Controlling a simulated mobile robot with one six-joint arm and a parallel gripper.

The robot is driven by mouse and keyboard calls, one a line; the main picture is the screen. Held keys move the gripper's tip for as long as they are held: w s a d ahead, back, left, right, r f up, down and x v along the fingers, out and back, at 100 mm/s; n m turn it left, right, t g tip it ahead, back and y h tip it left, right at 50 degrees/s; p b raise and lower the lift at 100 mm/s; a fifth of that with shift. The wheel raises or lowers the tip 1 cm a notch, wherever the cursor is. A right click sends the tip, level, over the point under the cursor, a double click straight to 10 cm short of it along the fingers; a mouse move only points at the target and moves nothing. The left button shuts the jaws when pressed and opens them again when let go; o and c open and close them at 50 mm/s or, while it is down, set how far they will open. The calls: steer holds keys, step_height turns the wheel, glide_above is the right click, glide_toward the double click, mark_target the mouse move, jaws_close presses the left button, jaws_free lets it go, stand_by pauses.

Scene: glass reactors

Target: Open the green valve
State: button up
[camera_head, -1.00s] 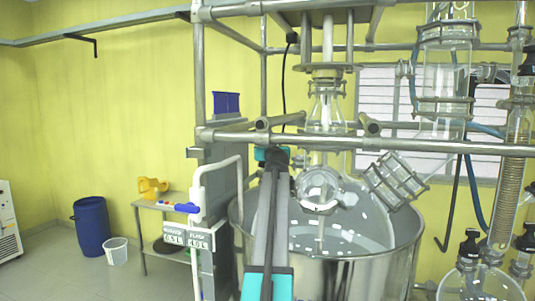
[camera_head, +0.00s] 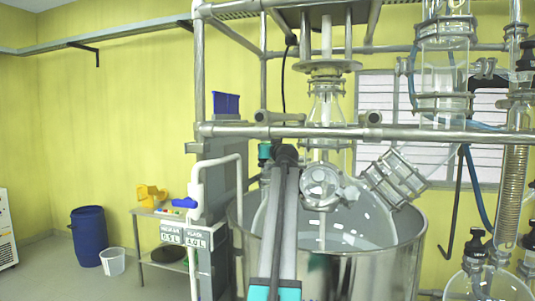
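I cannot make out a green valve in this view. A white pipe (camera_head: 206,172) stands left of my arm and has a blue handle (camera_head: 186,203) on it. My arm rises from the bottom middle in front of the large steel vessel (camera_head: 372,272), with teal joint caps at both ends of the visible link. My gripper cannot be made out; the far end of the arm is dark and small beside the glassware.
A horizontal metal rail (camera_head: 400,133) crosses in front of the glass column (camera_head: 327,105). A tilted metal-framed glass part (camera_head: 395,180) is right of the vessel opening. A small table (camera_head: 150,212), a blue drum (camera_head: 88,238) and a white bucket (camera_head: 113,262) stand at left, with open floor around them.

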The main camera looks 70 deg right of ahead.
steer(key=shift+n+t+b, duration=0.3)
steer(key=shift+b, duration=0.45)
steer(key=o, duration=0.9)
steer(key=shift+c, duration=0.2)
steer(key=p, duration=0.2)
steer(key=m+g+p, duration=0.1)
steer(key=p, duration=0.1)
steer(key=shift+a+r+g+h, duration=0.1)
steer(key=shift+r+g+h, duration=0.05)
steer(key=shift+g+h, duration=0.15)
steer(key=shift+m+g+p, duration=0.3)
steer(key=shift+m+p, duration=0.1)
steer(key=shift+p, duration=0.55)
steer(key=m+g+h+p, duration=0.1)
steer(key=g+p, duration=0.1)
steer(key=p, duration=0.4)
steer(key=shift+m+g+h+p, duration=0.35)
steer(key=shift+m+g+h, duration=0.05)
steer(key=shift+f, duration=0.2)
steer(key=shift+g, duration=0.3)
